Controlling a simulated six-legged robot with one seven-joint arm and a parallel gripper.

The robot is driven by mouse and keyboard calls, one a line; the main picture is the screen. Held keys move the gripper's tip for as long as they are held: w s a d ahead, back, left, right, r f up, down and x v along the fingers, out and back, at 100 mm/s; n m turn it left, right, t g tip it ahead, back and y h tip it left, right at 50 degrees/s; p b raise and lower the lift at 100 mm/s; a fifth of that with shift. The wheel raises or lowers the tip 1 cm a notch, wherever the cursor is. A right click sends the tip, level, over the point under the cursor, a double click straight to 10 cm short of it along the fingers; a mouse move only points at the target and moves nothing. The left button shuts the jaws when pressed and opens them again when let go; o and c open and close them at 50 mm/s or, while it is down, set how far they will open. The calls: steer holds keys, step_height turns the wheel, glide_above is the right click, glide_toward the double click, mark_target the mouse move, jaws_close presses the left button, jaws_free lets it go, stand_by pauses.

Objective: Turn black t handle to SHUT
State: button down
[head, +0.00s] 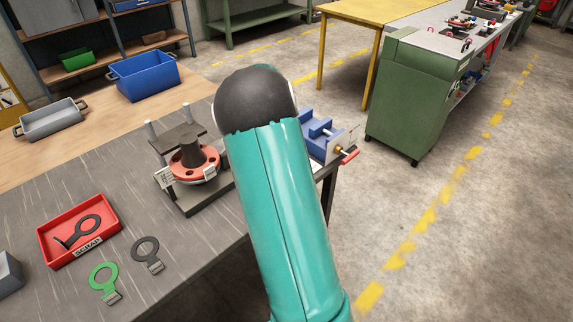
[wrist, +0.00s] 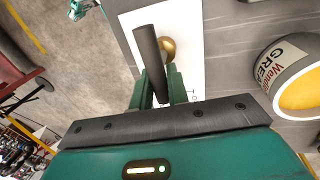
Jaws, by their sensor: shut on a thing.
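In the wrist view the black T handle (wrist: 149,52) shows as a dark round bar, tilted slightly, running down between the green fingers of my gripper (wrist: 161,78). My gripper is shut on it. A brass-coloured knob (wrist: 168,47) sits just beside the bar, in front of a white plate (wrist: 190,25). The handle's lower part is hidden by the fingers and gripper body. No SHUT mark can be read. In the head view my teal arm covers the gripper and the handle.
A grey can (wrist: 278,70) with a yellow inside is close on the right in the wrist view. In the head view, a red-flanged spool stand (head: 195,205), a red scrap tray (head: 50,257) and a blue vise-like fixture (head: 318,132) are on the bench.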

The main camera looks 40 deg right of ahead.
steer(key=c, duration=1.4)
jaws_free()
steer(key=shift+r, duration=0.1)
step_height(320, 180, up, 13)
steer(key=w, duration=0.2)
steer(key=shift+w+r, duration=0.2)
steer(key=shift+w, duration=0.15)
